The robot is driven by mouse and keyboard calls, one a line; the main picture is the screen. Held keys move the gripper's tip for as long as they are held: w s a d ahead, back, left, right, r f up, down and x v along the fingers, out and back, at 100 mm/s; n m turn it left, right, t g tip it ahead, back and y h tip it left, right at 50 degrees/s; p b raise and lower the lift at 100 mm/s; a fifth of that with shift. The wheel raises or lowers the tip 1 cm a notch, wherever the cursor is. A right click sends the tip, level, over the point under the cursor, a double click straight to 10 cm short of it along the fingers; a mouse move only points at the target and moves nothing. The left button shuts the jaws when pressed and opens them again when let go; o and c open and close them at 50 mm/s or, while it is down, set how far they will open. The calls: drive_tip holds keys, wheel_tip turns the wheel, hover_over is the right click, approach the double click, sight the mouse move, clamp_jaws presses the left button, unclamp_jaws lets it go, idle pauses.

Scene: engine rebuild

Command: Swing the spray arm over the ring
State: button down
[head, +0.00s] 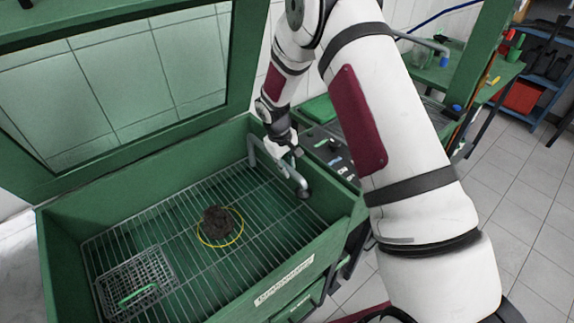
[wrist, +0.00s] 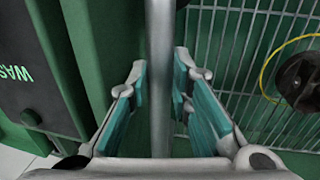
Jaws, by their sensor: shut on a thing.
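The spray arm (head: 276,166) is a grey bent pipe at the right rear of the green wash tank, with a dark nozzle end over the grid's right side. My gripper (head: 289,149) is shut on the pipe. In the wrist view the pipe (wrist: 160,100) runs between the two teal-padded fingers of my gripper (wrist: 161,75). The yellow ring (head: 239,238) lies on the wire grid, left of and nearer than the nozzle. A dark, dirty round part (head: 215,219) sits within it. In the wrist view the ring (wrist: 266,68) is at the right edge, partly cut off.
A wire basket (head: 125,275) with a green item stands on the grid (head: 185,270) at the front left. The tank's raised lid (head: 243,60) with its window stands behind. The grid between nozzle and ring is clear. A bench with tools is behind my arm.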

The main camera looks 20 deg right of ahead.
drive_tip(key=w+a+m+g+b, duration=0.2)
drive_tip(key=a+m+b, duration=0.7)
drive_tip(key=a, duration=1.1)
drive_tip(key=shift+w+a+m, duration=0.25)
drive_tip(key=shift+a+m, duration=0.15)
drive_tip(key=shift+m, duration=0.6)
drive_tip(key=c, duration=1.4)
unclamp_jaws()
drive_tip(key=shift+a, duration=0.1)
drive_tip(key=shift+c, duration=0.2)
